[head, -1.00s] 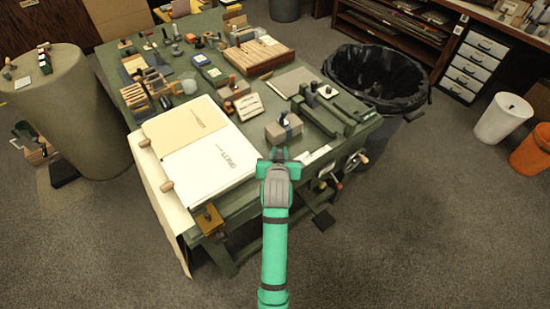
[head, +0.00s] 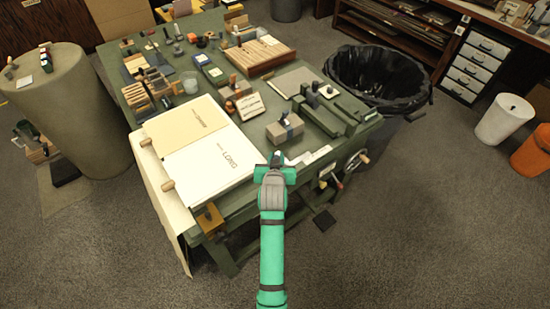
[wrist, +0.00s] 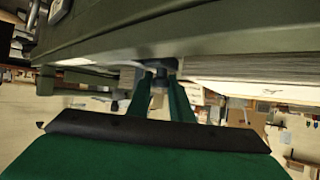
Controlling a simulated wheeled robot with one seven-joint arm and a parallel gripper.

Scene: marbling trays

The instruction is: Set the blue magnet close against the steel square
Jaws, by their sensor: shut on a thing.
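My gripper (head: 275,160) is at the front edge of the green worktable. In the wrist view its two green fingers (wrist: 160,82) are closed around a small dark bluish piece (wrist: 166,66), which looks like the blue magnet; its shape is mostly hidden. I cannot pick out the steel square for certain. A pale grey flat square plate (head: 294,82) lies on the table farther back. A grey-brown block (head: 286,133) with a blue band and a dark top piece sits just beyond my gripper.
White and cream sheets (head: 200,160) cover the table's front left. A dark green press-like tool (head: 335,115) stands at the right. A wooden slotted tray (head: 262,55) lies at the back. A black-lined bin (head: 380,78) stands beside the table's right end.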

